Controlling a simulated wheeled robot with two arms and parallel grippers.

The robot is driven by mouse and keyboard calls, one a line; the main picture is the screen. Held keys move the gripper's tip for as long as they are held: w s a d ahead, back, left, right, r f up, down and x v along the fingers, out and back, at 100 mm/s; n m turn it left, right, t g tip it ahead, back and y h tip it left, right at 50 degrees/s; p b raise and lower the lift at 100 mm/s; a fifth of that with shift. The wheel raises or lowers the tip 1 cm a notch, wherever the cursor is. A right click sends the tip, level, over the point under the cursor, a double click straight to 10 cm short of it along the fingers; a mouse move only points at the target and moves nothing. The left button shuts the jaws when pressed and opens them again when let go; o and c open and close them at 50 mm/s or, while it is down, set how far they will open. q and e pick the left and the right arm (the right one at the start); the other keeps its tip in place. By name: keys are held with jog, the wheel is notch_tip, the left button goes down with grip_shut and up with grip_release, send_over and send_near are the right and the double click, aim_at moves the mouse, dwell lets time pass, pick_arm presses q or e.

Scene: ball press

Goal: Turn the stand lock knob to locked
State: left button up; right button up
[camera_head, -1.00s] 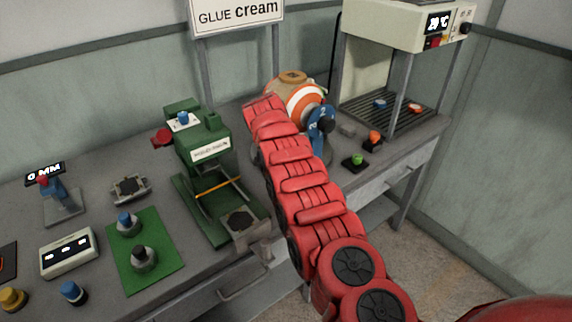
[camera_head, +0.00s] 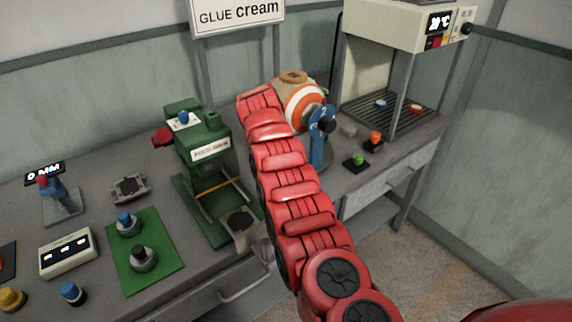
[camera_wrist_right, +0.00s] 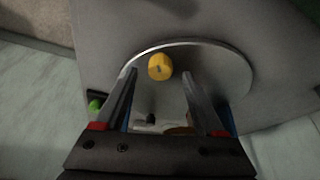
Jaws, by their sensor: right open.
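The yellow knob (camera_wrist_right: 160,67) shows in the right wrist view, on the round grey base plate (camera_wrist_right: 235,70) of the stand. My right gripper (camera_wrist_right: 160,76) is open, with its two fingertips to either side of the knob in the picture. I cannot tell whether they touch it. In the head view, the stand carries an orange and white striped ball (camera_head: 305,101) with a blue numbered part (camera_head: 320,124). My red right arm reaches across in front of the stand and hides the knob and gripper there. My left gripper is not in view.
A green press (camera_head: 207,160) stands left of my arm, beside a green mat (camera_head: 165,268) with knobs. To the right are a green button (camera_head: 358,160), a red-orange button (camera_head: 375,138) and a heated cabinet (camera_head: 400,25). The table's front edge runs below the arm.

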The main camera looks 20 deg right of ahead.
jog(key=v, duration=1.4)
jog(key=shift+b, duration=0.3)
jog(key=shift+r, duration=0.1)
